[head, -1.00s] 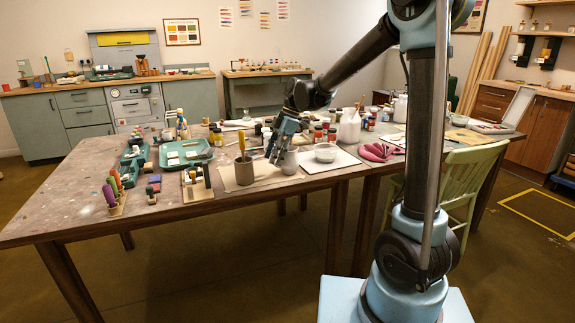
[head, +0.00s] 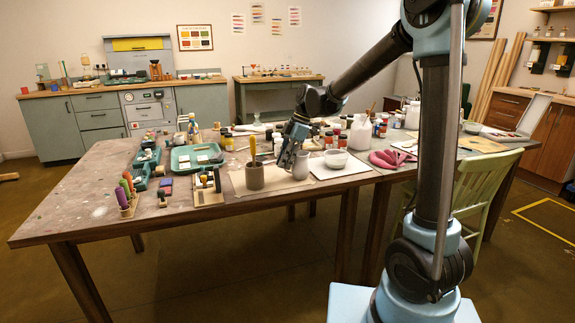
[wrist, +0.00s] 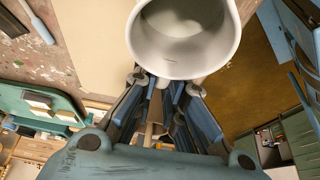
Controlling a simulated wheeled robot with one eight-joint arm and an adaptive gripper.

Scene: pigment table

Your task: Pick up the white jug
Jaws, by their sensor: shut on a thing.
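The white jug (head: 300,163) looks greyish in shade in the head view, near the table's front edge. It stands out large in the wrist view, its round open mouth (wrist: 183,38) towards the camera and its inside pale and empty-looking. My gripper (head: 292,162) is at the jug's left side in the head view. In the wrist view its fingers (wrist: 165,88) are closed together just below the rim, on what looks like the handle, which is mostly hidden. I cannot tell whether the jug's base touches the table.
A brown pot with a yellow-handled tool (head: 254,178) stands close on the left. A white bowl (head: 336,159) on a white sheet is close on the right. Another white container (head: 358,140) and small jars stand behind. A green chair (head: 480,185) is at the right.

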